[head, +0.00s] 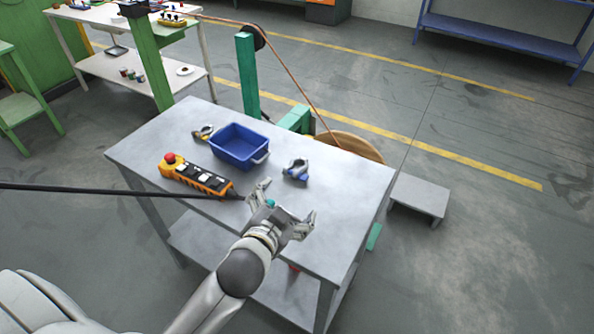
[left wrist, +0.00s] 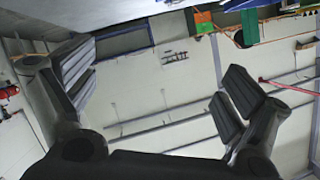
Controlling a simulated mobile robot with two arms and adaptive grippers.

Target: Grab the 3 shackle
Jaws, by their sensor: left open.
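A grey shackle with a blue part (head: 297,170) lies on the grey metal table (head: 335,200), right of the blue bin. Another shackle, grey and yellowish (head: 204,132), lies at the bin's left back corner. I cannot make out a third shackle. My left gripper (head: 287,206) is open and empty above the table's front part, nearer to me than the blue shackle and apart from it. In the left wrist view its two dark fingers (left wrist: 160,92) are spread wide with nothing between them. My right gripper is not in view.
The blue bin (head: 238,146) stands mid-table. A yellow control pendant with a red button (head: 195,175) lies left of the gripper, its black cable running left. A green post (head: 249,75) and a wooden reel (head: 350,147) stand behind the table. The table's right side is clear.

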